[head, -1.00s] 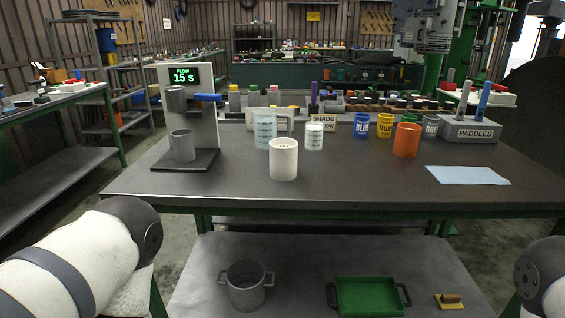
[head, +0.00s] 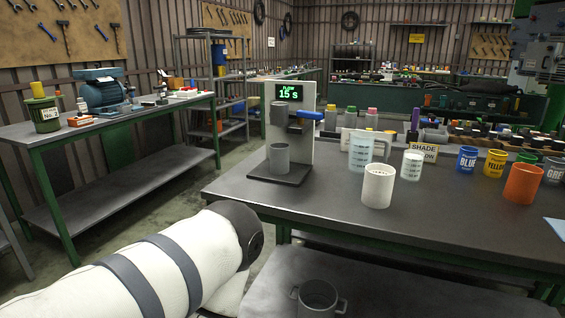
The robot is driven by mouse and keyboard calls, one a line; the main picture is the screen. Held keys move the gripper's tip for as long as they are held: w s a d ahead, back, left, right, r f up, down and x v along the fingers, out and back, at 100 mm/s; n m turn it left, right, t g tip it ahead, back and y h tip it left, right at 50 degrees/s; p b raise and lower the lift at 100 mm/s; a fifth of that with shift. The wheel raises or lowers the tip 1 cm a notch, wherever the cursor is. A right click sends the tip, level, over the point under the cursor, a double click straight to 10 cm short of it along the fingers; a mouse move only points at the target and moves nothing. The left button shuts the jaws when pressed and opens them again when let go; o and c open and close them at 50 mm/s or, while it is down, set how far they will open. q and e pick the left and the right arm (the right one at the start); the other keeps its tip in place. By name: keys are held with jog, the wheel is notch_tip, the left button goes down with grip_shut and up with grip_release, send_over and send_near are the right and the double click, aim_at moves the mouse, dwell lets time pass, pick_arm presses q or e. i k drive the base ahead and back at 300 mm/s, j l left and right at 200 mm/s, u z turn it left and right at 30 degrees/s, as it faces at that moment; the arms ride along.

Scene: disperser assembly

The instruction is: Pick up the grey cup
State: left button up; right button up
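The grey cup (head: 279,158) stands upright on the dark base of the dispenser (head: 307,137), under its grey spout part. The dispenser's display reads 15 s and a blue handle sticks out at its right. My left arm comes in from the lower left, but its gripper is out of the picture. My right gripper is also not in view. Nothing is touching the grey cup.
A white cup (head: 378,186), a clear measuring jug (head: 361,152) and a smaller clear cup (head: 412,165) stand right of the dispenser. An orange cup (head: 522,184) is further right. A grey pot (head: 318,298) sits on the lower shelf. The table's front left (head: 250,195) is clear.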

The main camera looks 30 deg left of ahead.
aim_at(279, 153)
jog(key=j+z, duration=0.2)
jog(key=j, duration=0.2)
jog(key=j+z, duration=0.15)
jog(key=j, duration=0.25)
jog(key=k+j+z, duration=0.2)
jog(key=j, duration=0.15)
jog(key=j+z, duration=0.2)
jog(key=j, duration=0.2)
jog(key=k+j+z, duration=0.15)
jog(key=j, duration=0.2)
